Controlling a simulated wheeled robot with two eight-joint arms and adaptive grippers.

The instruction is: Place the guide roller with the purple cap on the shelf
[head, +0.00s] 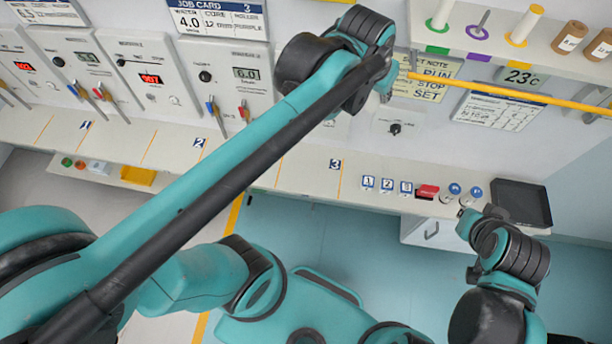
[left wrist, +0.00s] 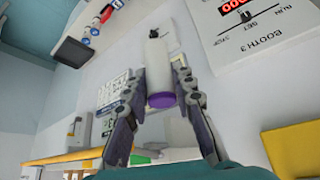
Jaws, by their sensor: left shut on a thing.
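My left gripper (head: 386,92) is up by the wall at the top middle of the head view, its fingers mostly hidden by my own arm. In the left wrist view its two fingers (left wrist: 160,105) are shut on a white guide roller (left wrist: 158,60) with a purple cap (left wrist: 161,100). The roller is clear of any surface there. The shelf (head: 420,30) is at the upper right, right of my left gripper. Its purple-marked place (head: 478,33) has a bare thin post. My right gripper (head: 468,215) is low at the right, its jaws unclear.
White rollers stand at the shelf's green (head: 440,15) and orange (head: 525,25) places, with brown rolls (head: 568,38) further right. A yellow bar (head: 500,92) runs below the shelf.

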